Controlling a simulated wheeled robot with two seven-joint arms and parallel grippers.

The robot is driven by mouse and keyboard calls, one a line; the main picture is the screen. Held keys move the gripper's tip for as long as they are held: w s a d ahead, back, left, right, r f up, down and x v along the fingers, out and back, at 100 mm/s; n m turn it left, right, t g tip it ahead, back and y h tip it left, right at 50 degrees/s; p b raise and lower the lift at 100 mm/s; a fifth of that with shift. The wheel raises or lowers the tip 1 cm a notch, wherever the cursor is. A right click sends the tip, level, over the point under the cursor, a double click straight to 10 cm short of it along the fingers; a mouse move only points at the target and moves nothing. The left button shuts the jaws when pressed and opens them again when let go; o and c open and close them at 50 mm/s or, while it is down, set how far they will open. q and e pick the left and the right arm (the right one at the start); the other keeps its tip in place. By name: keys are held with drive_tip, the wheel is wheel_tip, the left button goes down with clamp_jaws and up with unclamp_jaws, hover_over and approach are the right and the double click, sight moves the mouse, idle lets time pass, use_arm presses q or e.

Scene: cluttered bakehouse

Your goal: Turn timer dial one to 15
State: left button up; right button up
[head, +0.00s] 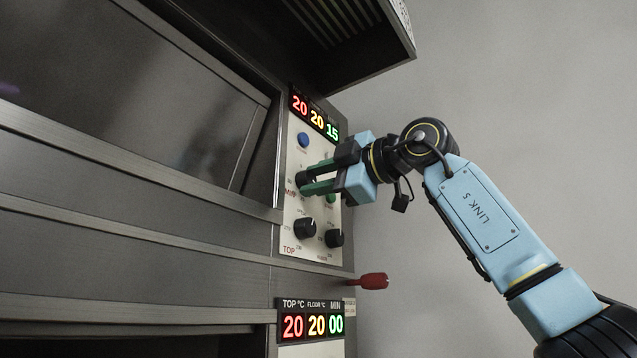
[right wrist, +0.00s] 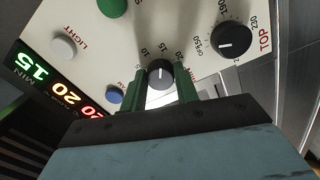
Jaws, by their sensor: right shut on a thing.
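The upper control panel (head: 296,240) has a display (head: 315,118) reading 20, 20 and a green 15. The black timer dial (head: 303,178) sits below the blue button. My right gripper (head: 314,178) is shut on this dial, its green fingers on either side of it. In the right wrist view the dial (right wrist: 160,72) shows between the fingertips, its white mark near the 15 on the scale. The display also shows upside down there, with 15 under MIN (right wrist: 32,64). My left gripper is in neither view.
Two black knobs (head: 305,228) (head: 334,238) sit lower on the panel, near the label TOP. A blue button (head: 303,140) is above the dial. A red handle (head: 373,281) sticks out below. A lower display (head: 313,326) reads 20, 20, 00. The hood (head: 350,60) overhangs above.

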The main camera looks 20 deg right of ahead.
drive_tip(key=shift+m, duration=0.3)
drive_tip(key=o, duration=1)
drive_tip(key=shift+c, duration=0.2)
drive_tip(key=b+v, duration=0.4)
drive_tip(key=v, duration=0.9)
drive_tip(key=shift+s, duration=0.2)
drive_tip(key=shift+d+f, duration=0.1)
drive_tip(key=shift+f, duration=0.05)
